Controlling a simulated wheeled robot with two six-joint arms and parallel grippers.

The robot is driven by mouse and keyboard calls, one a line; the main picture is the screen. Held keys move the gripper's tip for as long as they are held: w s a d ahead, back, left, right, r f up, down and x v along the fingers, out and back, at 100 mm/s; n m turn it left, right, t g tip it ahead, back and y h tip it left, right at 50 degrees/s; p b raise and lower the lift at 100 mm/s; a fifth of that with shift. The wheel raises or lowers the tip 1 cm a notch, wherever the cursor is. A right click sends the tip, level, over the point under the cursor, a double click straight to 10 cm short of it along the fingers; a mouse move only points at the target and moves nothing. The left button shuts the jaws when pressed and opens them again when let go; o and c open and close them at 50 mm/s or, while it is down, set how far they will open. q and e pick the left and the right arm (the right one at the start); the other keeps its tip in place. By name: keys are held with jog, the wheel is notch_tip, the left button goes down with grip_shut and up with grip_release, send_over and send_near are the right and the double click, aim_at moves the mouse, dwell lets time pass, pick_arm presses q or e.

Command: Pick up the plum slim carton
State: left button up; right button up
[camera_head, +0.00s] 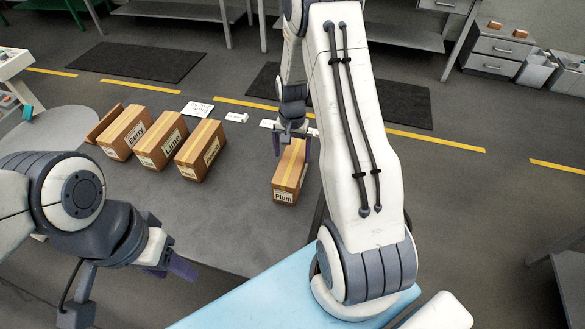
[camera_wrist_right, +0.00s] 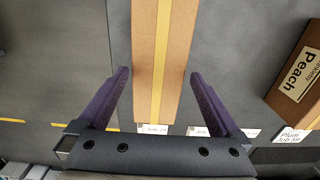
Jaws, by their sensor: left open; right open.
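The plum slim carton (camera_head: 289,176) is a brown box with a yellow tape stripe and a "Plum" label on its near end. It stands on the grey table at the right, apart from the other cartons. My right gripper (camera_head: 293,150) is over its far part. In the right wrist view the plum carton (camera_wrist_right: 160,60) lies between the two open purple fingers of the right gripper (camera_wrist_right: 160,85), with a gap on each side. My left gripper (camera_head: 172,268) is open and empty over the near left of the table.
Cartons labelled Berry (camera_head: 127,133), Lime (camera_head: 161,146) and another (camera_head: 201,150) stand in a row on the left. The wrist view shows a Peach carton (camera_wrist_right: 300,75) at the right. White cards (camera_head: 198,109) lie behind them. The table's middle (camera_head: 235,205) is clear.

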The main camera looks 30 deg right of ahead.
notch_tip(320, 180, down, 8)
jog(key=shift+r+p, duration=0.25)
jog(key=shift+p, duration=0.4)
jog(key=shift+c, duration=0.3)
jog(key=c, duration=1.5)
